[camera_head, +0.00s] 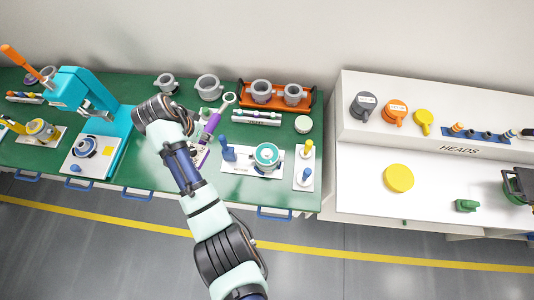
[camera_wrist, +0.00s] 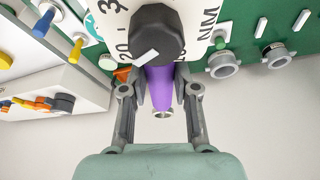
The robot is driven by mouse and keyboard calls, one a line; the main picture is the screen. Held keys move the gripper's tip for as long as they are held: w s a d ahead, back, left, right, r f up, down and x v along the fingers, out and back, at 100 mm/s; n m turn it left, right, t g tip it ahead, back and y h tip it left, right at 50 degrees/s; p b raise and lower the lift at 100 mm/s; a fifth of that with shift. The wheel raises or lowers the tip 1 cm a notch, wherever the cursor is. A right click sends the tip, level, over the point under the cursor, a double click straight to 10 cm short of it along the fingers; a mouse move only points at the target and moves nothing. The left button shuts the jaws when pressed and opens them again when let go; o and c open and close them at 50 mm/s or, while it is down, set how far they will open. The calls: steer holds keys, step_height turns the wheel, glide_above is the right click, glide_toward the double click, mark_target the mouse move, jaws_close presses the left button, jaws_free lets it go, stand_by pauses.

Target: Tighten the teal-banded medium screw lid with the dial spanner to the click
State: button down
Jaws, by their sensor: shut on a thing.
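The dial spanner (camera_head: 211,125) has a purple handle and a pale ring end. A black knob (camera_wrist: 158,32) with a white pointer shows at the handle's near end, over a white panel (camera_wrist: 203,18) marked with numbers. The teal-banded lid (camera_head: 266,153) sits on a pot on a white plate, right of the spanner and apart from it. In the head view my arm partly hides the gripper.
A blue post (camera_head: 228,150) stands left of the lid. Yellow and blue posts stand on a small plate (camera_head: 304,165) to its right. Behind are a labelled rail (camera_head: 256,117) and an orange rack (camera_head: 276,101) with pots. A teal press (camera_head: 82,92) stands left.

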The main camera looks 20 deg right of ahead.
steer(key=shift+w+d+m+g+b, duration=0.15)
steer(key=shift+w+m+b, duration=0.35)
steer(key=shift+w+b, duration=0.5)
steer(key=shift+w+d+m+g+b, duration=0.15)
steer(key=shift+w+m+b, duration=0.45)
steer(key=shift+b, duration=0.65)
steer(key=shift+s+a+n+p, duration=0.15)
steer(key=shift+s+n+p, duration=0.6)
steer(key=shift+p, duration=1.1)
steer(key=shift+s+a+n+p, duration=0.1)
steer(key=shift+s+n+p, duration=0.35)
steer(key=shift+s+p, duration=0.95)
stand_by(2.5)
